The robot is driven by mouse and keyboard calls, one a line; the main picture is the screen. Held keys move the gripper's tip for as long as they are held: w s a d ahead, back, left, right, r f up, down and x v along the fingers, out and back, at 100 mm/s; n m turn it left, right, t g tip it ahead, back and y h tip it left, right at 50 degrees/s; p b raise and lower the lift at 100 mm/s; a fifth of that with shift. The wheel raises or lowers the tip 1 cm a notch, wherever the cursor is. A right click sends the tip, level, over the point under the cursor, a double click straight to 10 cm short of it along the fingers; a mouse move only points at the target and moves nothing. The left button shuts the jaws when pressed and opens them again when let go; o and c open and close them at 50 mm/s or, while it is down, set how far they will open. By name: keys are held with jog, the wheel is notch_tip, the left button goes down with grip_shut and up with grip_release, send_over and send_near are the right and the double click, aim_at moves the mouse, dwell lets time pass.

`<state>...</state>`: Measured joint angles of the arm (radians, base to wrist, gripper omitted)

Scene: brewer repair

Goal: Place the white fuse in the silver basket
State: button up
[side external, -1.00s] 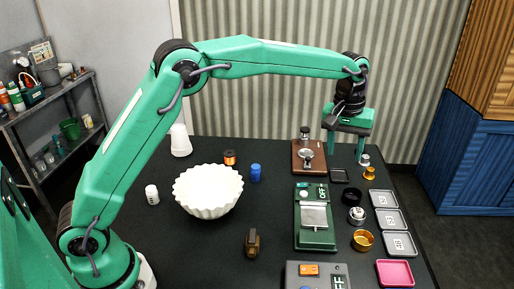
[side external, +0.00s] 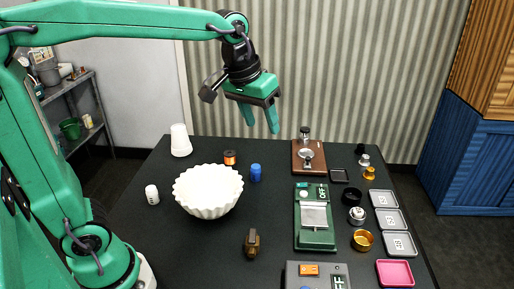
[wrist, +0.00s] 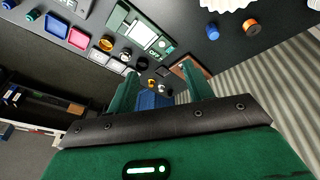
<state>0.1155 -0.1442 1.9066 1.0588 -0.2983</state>
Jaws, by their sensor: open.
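A small white cylinder with dark marks (side external: 152,194), which looks like the white fuse, stands at the left of the black table in the side view. A round silver piece (side external: 356,215), which looks like the silver basket, sits at the right between a black ring and a gold basket. It also shows small in the wrist view (wrist: 125,55); its inside is not clear. My gripper (side external: 262,132) is open and empty, pointing down above the back middle of the table, apart from both. Its two fingers show in the wrist view (wrist: 157,76).
A white fluted bowl (side external: 208,192) stands right of the white cylinder. A blue cylinder (side external: 255,173) and orange spool (side external: 230,157) stand behind it. A green scale (side external: 315,222) and brown board (side external: 308,158) stand right of centre. Trays (side external: 395,273) line the right edge.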

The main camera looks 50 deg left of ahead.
jog(key=s+a+f+m+t, duration=0.1)
jog(key=s+a+f, duration=0.1)
jog(key=s, duration=0.5)
jog(key=s+a+f+m+t, duration=0.1)
jog(key=s+a+f, duration=0.1)
jog(key=s, duration=0.6)
jog(key=shift+s+a+f, duration=0.2)
jog(key=shift+s+f, duration=0.1)
jog(key=shift+f, duration=0.45)
